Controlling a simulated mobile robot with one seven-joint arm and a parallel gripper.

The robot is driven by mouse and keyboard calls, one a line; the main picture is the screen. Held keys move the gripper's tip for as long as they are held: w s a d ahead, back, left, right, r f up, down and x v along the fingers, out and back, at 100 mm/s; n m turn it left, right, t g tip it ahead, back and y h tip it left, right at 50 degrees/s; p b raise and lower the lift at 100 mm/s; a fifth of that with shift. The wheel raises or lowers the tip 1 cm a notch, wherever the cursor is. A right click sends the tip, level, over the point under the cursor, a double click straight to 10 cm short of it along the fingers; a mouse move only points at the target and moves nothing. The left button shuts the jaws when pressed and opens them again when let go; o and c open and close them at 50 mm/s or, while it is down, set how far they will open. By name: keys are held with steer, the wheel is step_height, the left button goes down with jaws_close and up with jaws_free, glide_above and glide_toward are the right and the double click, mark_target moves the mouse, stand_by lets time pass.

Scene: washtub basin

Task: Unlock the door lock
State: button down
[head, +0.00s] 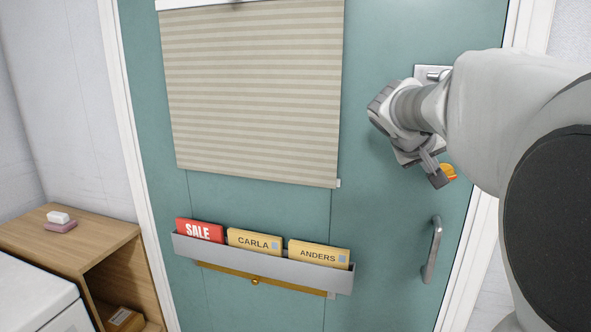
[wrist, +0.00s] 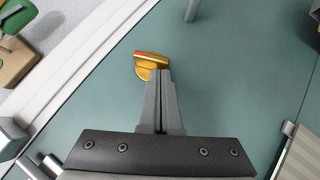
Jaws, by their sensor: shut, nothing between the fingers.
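A teal door (head: 390,220) fills most of the head view. Its lock has a small gold-orange thumb-turn knob (head: 449,172) on the right side, above the door handle (head: 432,250). My gripper (head: 439,178) is at the knob and partly covers it. In the wrist view the gold knob (wrist: 150,63), with a red-orange strip on its edge, sits just beyond and slightly left of my fingertips (wrist: 160,74). My fingers are shut together with nothing between them. I cannot tell whether the fingertips touch the knob.
A metal plate (head: 432,72) higher on the door is partly behind my arm. A striped blind (head: 250,90) hangs left of it. A grey rack (head: 262,262) holds labelled cards low on the door. A wooden shelf (head: 95,250) stands left. Open space lies before the door's middle.

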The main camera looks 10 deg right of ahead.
mark_target(426, 185)
steer(key=f+n+h+b, duration=0.1)
steer(key=h+b, duration=0.1)
steer(key=b, duration=0.2)
steer(key=f+n+g+h+b, duration=0.1)
steer(key=n+h+b, duration=0.1)
steer(key=b, duration=0.2)
steer(key=f+n+h+b, duration=0.1)
steer(key=h+b, duration=0.1)
steer(key=b, duration=0.2)
steer(key=shift+w+a+n+h+b, duration=0.25)
steer(key=shift+a+n+h+b, duration=0.05)
steer(key=shift+a+b, duration=0.05)
steer(key=shift+s+d+f+b, duration=0.15)
steer(key=shift+f+b, duration=0.2)
steer(key=shift+b, duration=0.7)
stand_by(0.3)
